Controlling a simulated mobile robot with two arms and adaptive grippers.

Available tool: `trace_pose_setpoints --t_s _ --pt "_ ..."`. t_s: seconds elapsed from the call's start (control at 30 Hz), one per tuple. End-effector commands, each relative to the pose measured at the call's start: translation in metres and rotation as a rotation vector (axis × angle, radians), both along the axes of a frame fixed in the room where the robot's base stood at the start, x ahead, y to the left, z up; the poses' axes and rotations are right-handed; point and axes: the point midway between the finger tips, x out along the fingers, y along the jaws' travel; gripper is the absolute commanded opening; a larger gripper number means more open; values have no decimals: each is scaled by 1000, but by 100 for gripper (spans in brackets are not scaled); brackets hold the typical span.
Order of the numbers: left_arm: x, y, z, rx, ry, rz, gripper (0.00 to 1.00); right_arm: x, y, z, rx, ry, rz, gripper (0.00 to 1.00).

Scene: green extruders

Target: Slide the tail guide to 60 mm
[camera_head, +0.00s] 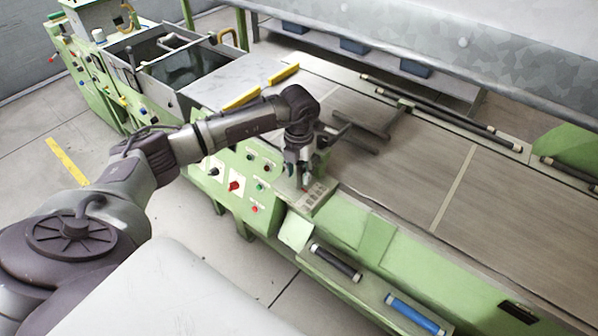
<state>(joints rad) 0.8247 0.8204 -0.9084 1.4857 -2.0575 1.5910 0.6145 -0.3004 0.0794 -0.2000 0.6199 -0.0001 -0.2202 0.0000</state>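My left arm reaches in from the left to the near side of the green machine. My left gripper (306,180) points down just above a small pale marked plate (312,199) on the machine's near edge. A little red shows by the fingertips. The fingers are small and dark, so I cannot tell whether they are open or touching anything. A dark bar-like piece (360,130) lies over the belt just behind the gripper; it may be part of the tail guide. No reading in millimetres is legible. My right gripper is not in view.
A control panel with knobs and buttons (236,185) is left of the gripper. The wide brown belt (420,165) runs to the right. A black roller (336,262) and a blue roller (414,313) lie in the near tray. A metal trough (165,60) stands behind left.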

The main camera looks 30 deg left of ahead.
Motion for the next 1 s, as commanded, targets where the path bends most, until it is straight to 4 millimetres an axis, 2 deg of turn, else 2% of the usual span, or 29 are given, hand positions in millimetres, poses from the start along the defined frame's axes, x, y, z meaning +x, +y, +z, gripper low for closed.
trace_pose_setpoints --t_s 0.27,0.37,0.7,0.83,1.0 --pt "0 -1 6 -2 -1 -3 41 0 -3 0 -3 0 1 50" --pt "1 -1 20 -1 -3 -3 41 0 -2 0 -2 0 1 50" --pt "1 0 91 -2 -4 -1 41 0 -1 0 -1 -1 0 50" --pt "0 0 109 -1 -2 -1 41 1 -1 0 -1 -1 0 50" --pt "0 0 119 -1 0 -1 41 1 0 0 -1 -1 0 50"
